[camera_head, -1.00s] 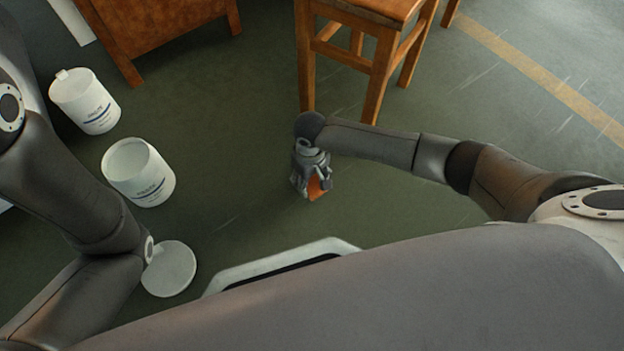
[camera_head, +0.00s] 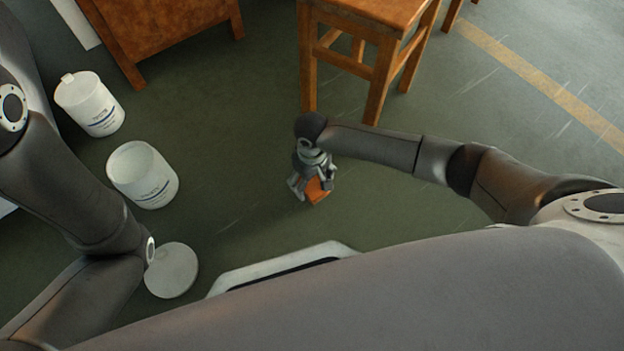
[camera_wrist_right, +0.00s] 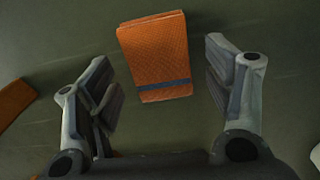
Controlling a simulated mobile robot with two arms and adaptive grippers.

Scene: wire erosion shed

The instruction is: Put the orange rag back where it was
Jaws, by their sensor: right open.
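The orange rag (camera_head: 318,191) is a folded rectangular pad with a dark blue stripe near one end. It appears to lie flat on the green floor and also shows in the right wrist view (camera_wrist_right: 156,52). My right gripper (camera_head: 310,191) is open just above it. In the right wrist view the fingers (camera_wrist_right: 165,78) are spread on both sides of the rag, with a gap to each. In the head view the gripper covers part of the rag. My left arm is at the left, but its gripper is outside the picture.
Two white tubs (camera_head: 90,105) (camera_head: 142,176) stand on the floor at left; the nearer one is open. A pale round disc (camera_head: 171,270), possibly a lid, is near my left arm. A wooden stool (camera_head: 358,60) and cabinet (camera_head: 160,30) stand behind. Floor around the rag is clear.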

